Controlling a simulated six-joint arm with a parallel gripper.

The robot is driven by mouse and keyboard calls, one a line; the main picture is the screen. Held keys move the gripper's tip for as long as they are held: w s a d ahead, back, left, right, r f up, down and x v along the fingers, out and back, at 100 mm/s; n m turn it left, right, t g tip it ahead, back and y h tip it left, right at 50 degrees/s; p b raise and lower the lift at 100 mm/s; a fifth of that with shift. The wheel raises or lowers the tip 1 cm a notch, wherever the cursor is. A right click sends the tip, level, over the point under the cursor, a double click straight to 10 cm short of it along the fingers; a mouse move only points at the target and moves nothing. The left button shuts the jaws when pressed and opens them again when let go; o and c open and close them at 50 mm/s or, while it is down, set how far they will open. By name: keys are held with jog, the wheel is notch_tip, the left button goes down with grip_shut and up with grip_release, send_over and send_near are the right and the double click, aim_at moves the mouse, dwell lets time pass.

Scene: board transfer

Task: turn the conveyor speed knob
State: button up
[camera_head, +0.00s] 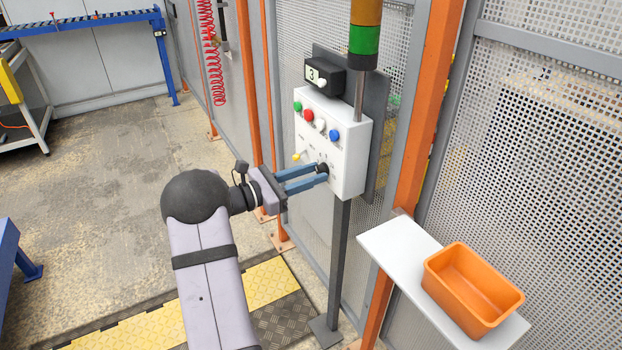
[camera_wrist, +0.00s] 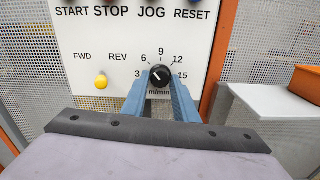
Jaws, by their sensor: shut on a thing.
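The white control panel (camera_head: 350,150) stands on a post in front of the mesh fence. The black speed knob (camera_wrist: 160,76) sits low on the panel, inside a printed scale of 3, 6, 9, 12 and 15 m/min. Its white pointer mark leans to the upper left, towards the 6. In the head view the knob (camera_head: 322,168) is partly covered by the blue fingers. My gripper (camera_head: 320,175) reaches the panel from the left with its fingers on both sides of the knob. It is shut on the knob, as the wrist view (camera_wrist: 160,84) also shows.
A yellow FWD/REV selector (camera_wrist: 101,82) is left of the knob. Green, red, white and blue buttons (camera_head: 334,134) line the panel above. A black display (camera_head: 325,78) reads 3. An orange bin (camera_head: 450,300) stands on a white shelf (camera_head: 400,243) at the lower right.

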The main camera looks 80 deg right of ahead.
jog(key=m+b, duration=1.6)
jog(key=b, duration=0.9)
jog(key=shift+m, duration=0.3)
jog(key=shift+r, duration=0.1)
jog(key=o, duration=1.1)
jog(key=shift+c, duration=0.2)
jog(key=shift+w, duration=0.15)
jog(key=v, duration=0.7)
